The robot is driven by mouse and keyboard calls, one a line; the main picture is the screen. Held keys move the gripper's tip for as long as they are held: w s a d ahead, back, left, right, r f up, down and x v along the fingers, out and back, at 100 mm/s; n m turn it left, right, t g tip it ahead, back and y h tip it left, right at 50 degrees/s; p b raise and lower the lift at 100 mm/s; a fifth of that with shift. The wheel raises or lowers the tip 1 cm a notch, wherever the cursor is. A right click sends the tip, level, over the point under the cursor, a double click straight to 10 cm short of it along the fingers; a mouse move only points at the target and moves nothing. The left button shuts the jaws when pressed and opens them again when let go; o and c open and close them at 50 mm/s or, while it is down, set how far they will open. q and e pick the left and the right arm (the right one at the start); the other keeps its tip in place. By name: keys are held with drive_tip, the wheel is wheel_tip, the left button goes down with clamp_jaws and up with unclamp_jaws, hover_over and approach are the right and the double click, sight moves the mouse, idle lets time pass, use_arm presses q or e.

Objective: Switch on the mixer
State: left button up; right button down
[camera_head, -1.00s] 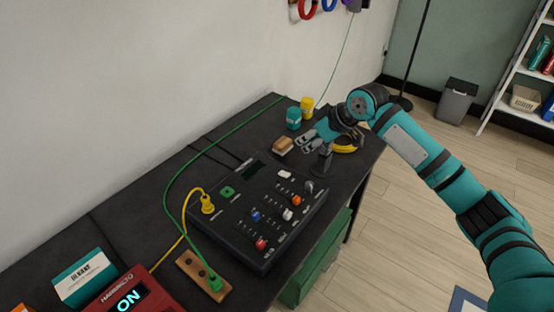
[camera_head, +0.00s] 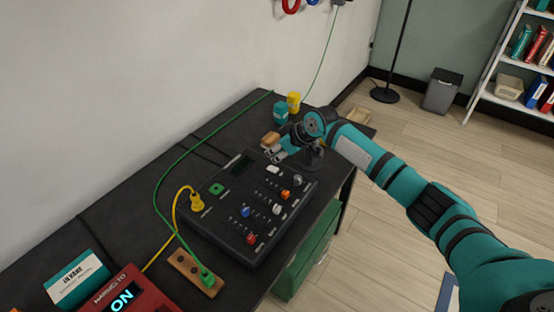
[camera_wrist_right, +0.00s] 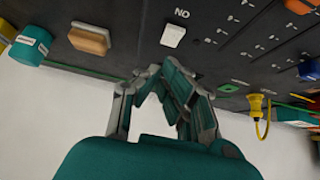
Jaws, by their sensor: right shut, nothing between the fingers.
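The mixer (camera_head: 222,228) is a dark box on the black bench, with a small dark display (camera_head: 241,164), a green button (camera_head: 216,189) and rows of coloured knobs and sliders. A white rocker switch (camera_head: 273,168) sits at its far end. In the right wrist view this switch (camera_wrist_right: 173,35) shows beside an "ON" label seen upside down. My right gripper (camera_head: 275,156) is shut and empty, near the mixer's far corner and close to the switch. In the wrist view its fingertips (camera_wrist_right: 150,72) appear below the switch; I cannot tell any contact. My left gripper is not in view.
A yellow plug (camera_head: 196,202) sits in the mixer. A wooden power strip (camera_head: 183,265) holds a green plug. A red "ON" box (camera_head: 151,296) stands at the lower left. A wooden block (camera_head: 270,139), a teal jar (camera_head: 281,113) and a yellow jar (camera_head: 294,102) stand beyond the gripper.

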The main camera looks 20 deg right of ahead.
sight(270, 166)
drive_tip(key=shift+s+d+f, duration=0.15)
drive_tip(key=shift+f, duration=0.4)
drive_tip(key=shift+s+d+f, duration=0.1)
drive_tip(key=shift+f, duration=0.4)
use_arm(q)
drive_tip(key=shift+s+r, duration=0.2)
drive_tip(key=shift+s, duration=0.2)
use_arm(e)
drive_tip(key=shift+f, duration=0.35)
drive_tip(key=shift+s+d+f+b, duration=0.1)
drive_tip(key=shift+s+f+b, duration=0.1)
drive_tip(key=shift+f+b, duration=0.35)
drive_tip(key=shift+r+t+y, duration=0.25)
drive_tip(key=shift+t+y, duration=0.05)
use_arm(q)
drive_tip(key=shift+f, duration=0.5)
use_arm(e)
drive_tip(key=shift+w, duration=0.15)
drive_tip(key=shift+w+a+r, duration=0.2)
drive_tip(key=shift+w+a, duration=0.3)
drive_tip(key=shift+w, duration=0.05)
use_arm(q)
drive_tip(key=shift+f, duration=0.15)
